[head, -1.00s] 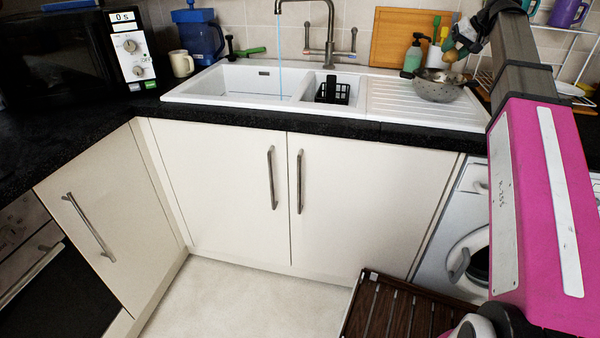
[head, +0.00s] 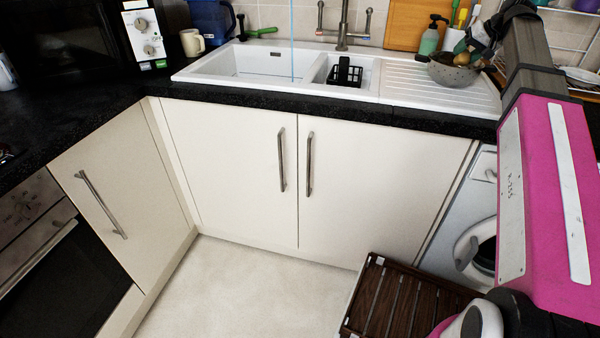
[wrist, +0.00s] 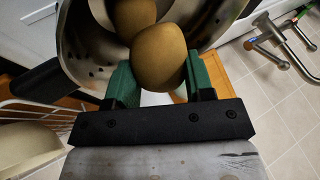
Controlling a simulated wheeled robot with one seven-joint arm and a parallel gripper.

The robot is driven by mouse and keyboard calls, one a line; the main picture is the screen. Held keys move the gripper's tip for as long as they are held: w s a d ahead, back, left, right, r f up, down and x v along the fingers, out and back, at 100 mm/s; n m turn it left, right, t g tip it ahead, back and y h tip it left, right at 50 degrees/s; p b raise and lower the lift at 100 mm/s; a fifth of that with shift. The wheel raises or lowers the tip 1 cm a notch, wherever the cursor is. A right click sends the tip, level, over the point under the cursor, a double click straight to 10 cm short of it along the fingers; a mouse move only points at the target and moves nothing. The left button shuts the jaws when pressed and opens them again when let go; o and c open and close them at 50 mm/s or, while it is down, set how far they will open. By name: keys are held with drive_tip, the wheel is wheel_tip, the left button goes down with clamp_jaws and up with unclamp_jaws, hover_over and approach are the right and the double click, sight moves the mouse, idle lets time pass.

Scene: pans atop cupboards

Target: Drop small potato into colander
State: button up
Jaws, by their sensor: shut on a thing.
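The colander (head: 452,76) is a grey metal bowl with holes, standing on the drainboard at the right of the sink. In the wrist view, its perforated wall (wrist: 88,52) fills the upper part. My gripper (wrist: 160,80) has green fingers shut on a small brown potato (wrist: 158,58), held at the colander's opening. A second brown potato (wrist: 134,14) shows just beyond it, partly cut off by the frame. In the head view, my gripper (head: 468,46) is small and dark over the colander, and the potatoes are hard to tell apart.
A dish rack (head: 570,50) is to the right. A slatted brown wooden stand (head: 405,305) is on the floor.

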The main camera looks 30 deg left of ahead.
drive_tip(key=o, duration=1)
drive_tip(key=shift+r, duration=0.15)
drive_tip(key=v, duration=1)
drive_tip(key=shift+s+d+r, duration=0.1)
drive_tip(key=shift+d+r, duration=0.1)
drive_tip(key=shift+s, duration=0.1)
